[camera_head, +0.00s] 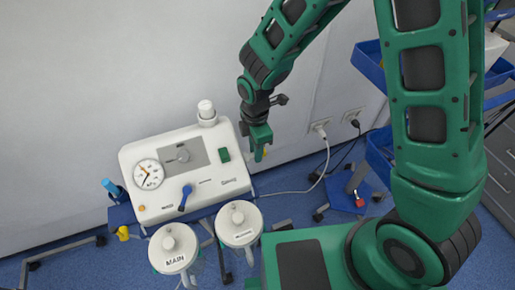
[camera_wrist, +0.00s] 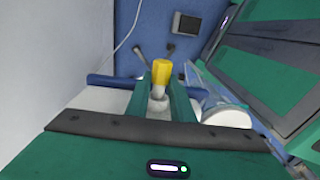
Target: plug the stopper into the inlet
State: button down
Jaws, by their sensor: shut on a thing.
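My gripper (camera_head: 259,152) points down at the right edge of the white machine (camera_head: 150,205), above the floor. In the wrist view my gripper (camera_wrist: 161,92) has its two green fingers closed on the stopper (camera_wrist: 161,72), which has a yellow end and a white shaft. The yellow end sticks out past the fingertips.
The machine carries a gauge (camera_head: 148,174), a blue lever (camera_head: 185,197) and a white capped post (camera_head: 207,113). Two white canisters (camera_head: 174,248) (camera_head: 239,223) stand in front. A wall lies behind. Cables run to wall sockets (camera_head: 322,127) at right, near a blue-shelved cart (camera_head: 372,65).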

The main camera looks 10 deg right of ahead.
jog(key=shift+s+a, duration=0.15)
jog(key=shift+a, duration=0.35)
jog(key=c, duration=1.5)
grip_release()
jog(key=shift+o, duration=0.2)
notch_tip(320, 180, up, 11)
jog(key=shift+f, duration=0.15)
